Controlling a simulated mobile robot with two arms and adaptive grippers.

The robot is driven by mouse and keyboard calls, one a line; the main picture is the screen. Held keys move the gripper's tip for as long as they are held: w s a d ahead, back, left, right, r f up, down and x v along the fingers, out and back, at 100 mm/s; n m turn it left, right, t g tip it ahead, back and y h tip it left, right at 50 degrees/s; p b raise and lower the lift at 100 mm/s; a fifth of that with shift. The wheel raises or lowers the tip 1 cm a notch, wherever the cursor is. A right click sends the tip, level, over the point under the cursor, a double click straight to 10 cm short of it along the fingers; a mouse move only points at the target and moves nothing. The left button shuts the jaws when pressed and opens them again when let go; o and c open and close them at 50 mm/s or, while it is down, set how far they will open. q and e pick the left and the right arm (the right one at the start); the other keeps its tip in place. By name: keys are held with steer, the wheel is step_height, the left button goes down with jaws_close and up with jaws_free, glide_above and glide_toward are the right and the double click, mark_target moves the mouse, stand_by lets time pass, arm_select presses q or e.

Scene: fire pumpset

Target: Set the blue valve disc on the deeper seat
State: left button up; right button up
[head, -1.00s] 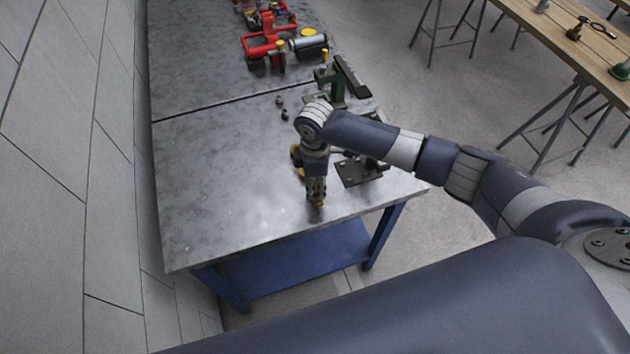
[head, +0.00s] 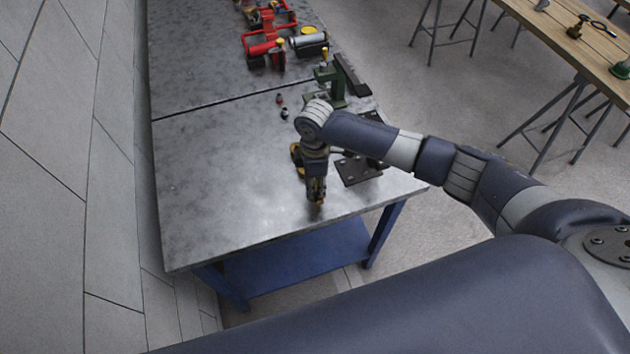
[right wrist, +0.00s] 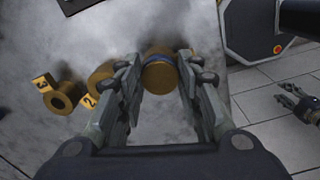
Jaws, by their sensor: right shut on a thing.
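My right gripper (head: 317,200) points down over the near part of the metal workbench. In the right wrist view its two fingers (right wrist: 158,67) are shut on a round brass piece with a blue band, the blue valve disc (right wrist: 160,75). Left of it are two brass cylindrical seats, one by tag 2 (right wrist: 101,76) and one with a dark bore by tag 3 (right wrist: 62,97). I cannot tell which is deeper. What lies under the disc is hidden. My left gripper (right wrist: 285,95) shows at the right edge, over the floor, fingers apart and empty.
The workbench (head: 220,190) has clear room on the left. A dark plate (head: 357,170) lies right of my wrist, and a green vise-like fixture (head: 330,82) stands behind. Red-framed equipment (head: 268,42) sits at the far end. Small dark pieces (head: 284,113) lie mid-bench.

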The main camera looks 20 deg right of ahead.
stand_by(0.4)
steer(key=o, duration=1.3)
steer(key=shift+r, duration=0.1)
step_height(320, 180, up, 12)
steer(key=shift+f, duration=0.1)
